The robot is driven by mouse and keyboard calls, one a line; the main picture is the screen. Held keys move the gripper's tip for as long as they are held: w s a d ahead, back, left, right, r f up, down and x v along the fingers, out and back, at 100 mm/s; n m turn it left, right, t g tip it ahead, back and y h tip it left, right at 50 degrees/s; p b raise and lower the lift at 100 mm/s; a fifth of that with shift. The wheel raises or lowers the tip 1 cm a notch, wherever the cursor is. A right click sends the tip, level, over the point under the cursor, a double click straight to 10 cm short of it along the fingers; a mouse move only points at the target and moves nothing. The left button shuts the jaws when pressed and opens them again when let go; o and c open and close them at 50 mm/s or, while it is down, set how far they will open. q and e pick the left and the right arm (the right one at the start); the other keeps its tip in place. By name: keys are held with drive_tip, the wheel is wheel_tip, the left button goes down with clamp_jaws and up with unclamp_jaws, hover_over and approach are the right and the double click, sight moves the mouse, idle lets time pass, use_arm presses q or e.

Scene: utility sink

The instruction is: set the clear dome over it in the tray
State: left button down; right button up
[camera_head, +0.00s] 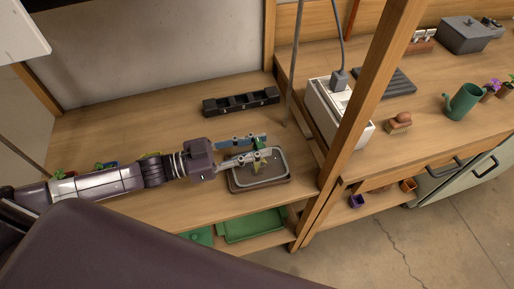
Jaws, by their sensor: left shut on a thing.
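The tray (239,189) is a shallow brown rectangle on the wooden bench, with a dark inside and a pale grey rounded rim. My left gripper (262,148) reaches in from the left above it, its fingers over the tray's back half. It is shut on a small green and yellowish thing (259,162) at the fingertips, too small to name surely. I cannot clearly make out the clear dome; the pale rim might be its edge. Whether the held thing touches the tray cannot be told. My right gripper is not in view.
A black compartment holder (241,102) lies behind the tray. A wooden post (366,97) and a white box (336,110) with a grey plug and cable stand to the right. Green trays (252,226) lie on the shelf below. A green watering can (463,103) stands far right.

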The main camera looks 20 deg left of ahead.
use_arm(q)
drive_tip(key=shift+s+a+f, duration=0.1)
drive_tip(key=shift+s+f, duration=0.05)
drive_tip(key=shift+f, duration=0.7)
drive_tip(key=c, duration=1.7)
unclamp_jaws()
drive_tip(key=shift+f, duration=0.2)
drive_tip(key=shift+o, duration=0.2)
drive_tip(key=shift+s, duration=0.1)
drive_tip(key=p+v, duration=0.4)
drive_tip(key=v, duration=0.7)
drive_tip(key=shift+a+r, duration=0.35)
